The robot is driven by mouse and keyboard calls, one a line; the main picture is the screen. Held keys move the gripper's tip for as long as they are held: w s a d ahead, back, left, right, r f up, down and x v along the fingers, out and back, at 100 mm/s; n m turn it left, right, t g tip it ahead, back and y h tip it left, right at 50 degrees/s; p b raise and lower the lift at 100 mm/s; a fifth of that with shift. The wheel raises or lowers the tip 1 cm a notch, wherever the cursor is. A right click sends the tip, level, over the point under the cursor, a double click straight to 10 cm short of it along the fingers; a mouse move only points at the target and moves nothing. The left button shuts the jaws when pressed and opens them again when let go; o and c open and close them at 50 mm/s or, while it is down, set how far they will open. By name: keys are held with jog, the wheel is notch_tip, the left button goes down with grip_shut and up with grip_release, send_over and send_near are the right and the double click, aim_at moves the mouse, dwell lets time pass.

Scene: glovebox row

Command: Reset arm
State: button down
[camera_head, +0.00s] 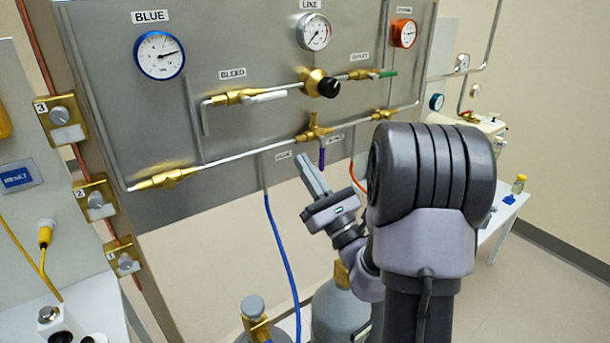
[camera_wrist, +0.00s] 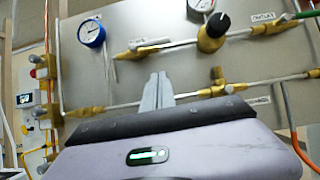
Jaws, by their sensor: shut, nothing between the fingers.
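My gripper (camera_head: 313,176) is raised in front of the lower edge of the grey metal gauge panel (camera_head: 240,40), with its fingers shut and nothing between them. In the wrist view my gripper (camera_wrist: 158,90) points up toward the panel, with the fingers together. My arm hides part of the panel's right side in the head view.
The panel carries a blue-rimmed gauge (camera_head: 159,55), a black knob (camera_head: 328,87) and brass-fitted pipes. A blue hose (camera_head: 282,245) hangs left of my gripper. Grey cylinders (camera_head: 340,312) stand below. A white bench (camera_head: 500,220) stands at right, with open floor beyond it.

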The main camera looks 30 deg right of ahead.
jog(key=shift+y, duration=0.3)
jog(key=s+a+r+n+g+y, duration=0.1)
jog(key=s+a+n+g+y, duration=0.2)
jog(key=a+n+g+y, duration=0.75)
jog(key=s+a+r+n+g+y, duration=0.1)
jog(key=s+a+n+g+y, duration=0.35)
jog(key=a, duration=1.05)
jog(key=s+a+f+n+g+h, duration=0.4)
jog(key=s+a+f+n+g, duration=0.4)
jog(key=s, duration=0.4)
jog(key=s+d+f+n+h, duration=0.3)
jog(key=s+f+n+h, duration=0.1)
jog(key=h, duration=0.1)
jog(key=d+n+t+h, duration=0.3)
jog(key=d+t+h, duration=0.1)
jog(key=d, duration=0.3)
jog(key=shift+w+d+r+n+h, duration=0.3)
jog(key=shift+w+d+h, duration=0.15)
jog(key=shift+h, duration=0.45)
